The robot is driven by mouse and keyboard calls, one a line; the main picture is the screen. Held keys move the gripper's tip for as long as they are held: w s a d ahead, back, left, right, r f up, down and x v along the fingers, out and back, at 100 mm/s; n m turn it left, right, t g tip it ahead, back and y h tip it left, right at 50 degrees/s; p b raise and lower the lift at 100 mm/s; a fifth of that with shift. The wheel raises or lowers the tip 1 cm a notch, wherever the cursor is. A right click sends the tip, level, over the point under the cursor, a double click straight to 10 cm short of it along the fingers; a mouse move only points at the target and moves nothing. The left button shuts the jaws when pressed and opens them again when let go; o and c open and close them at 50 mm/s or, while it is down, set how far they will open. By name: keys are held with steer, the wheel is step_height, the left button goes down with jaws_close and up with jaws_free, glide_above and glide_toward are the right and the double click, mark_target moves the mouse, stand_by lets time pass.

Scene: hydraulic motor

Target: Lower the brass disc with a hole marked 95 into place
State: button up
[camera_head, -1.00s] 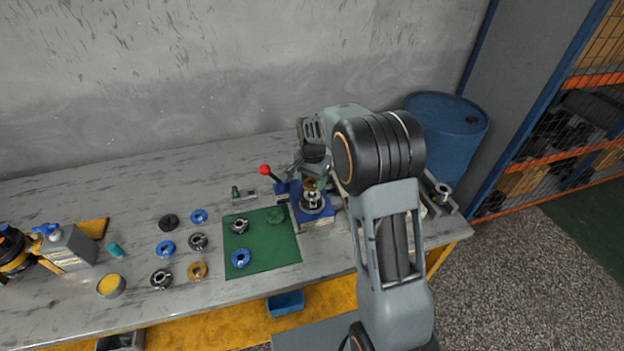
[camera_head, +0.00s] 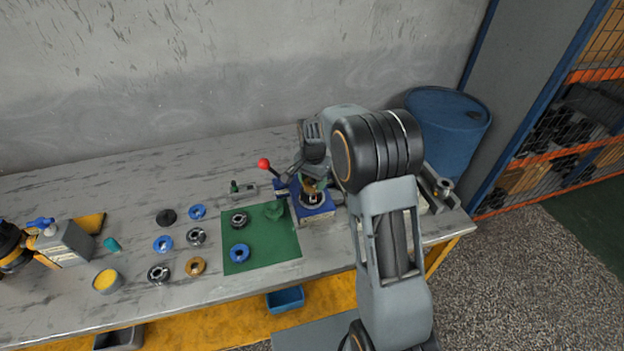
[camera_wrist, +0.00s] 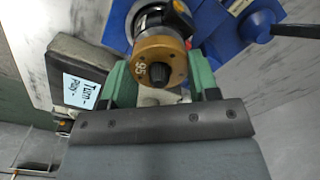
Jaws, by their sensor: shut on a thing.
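The brass disc marked 95 (camera_wrist: 146,55) is in the middle of the wrist view, with its marked face towards the camera. My gripper (camera_wrist: 160,80) is shut on the disc, with a green finger on either side. A metal, round part on a blue fixture shows just beyond the disc, and I cannot tell whether they touch. In the head view my gripper (camera_head: 312,184) is over the blue fixture (camera_head: 322,214), and the disc is mostly hidden there.
A red-knobbed lever (camera_head: 264,164) stands left of the fixture. A green mat (camera_head: 285,243) holds several parts, with rings and another brass-coloured disc (camera_head: 195,266) left of it. A dark block with a label (camera_wrist: 82,92) lies near my gripper. The bench's back left is clear.

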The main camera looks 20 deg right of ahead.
steer(key=shift+f+b, duration=0.3)
steer(key=shift+f, duration=0.25)
stand_by(0.6)
steer(key=o, duration=1.4)
steer(key=shift+r, duration=0.1)
steer(key=shift+r+p, duration=3.1)
steer(key=shift+r, duration=1.1)
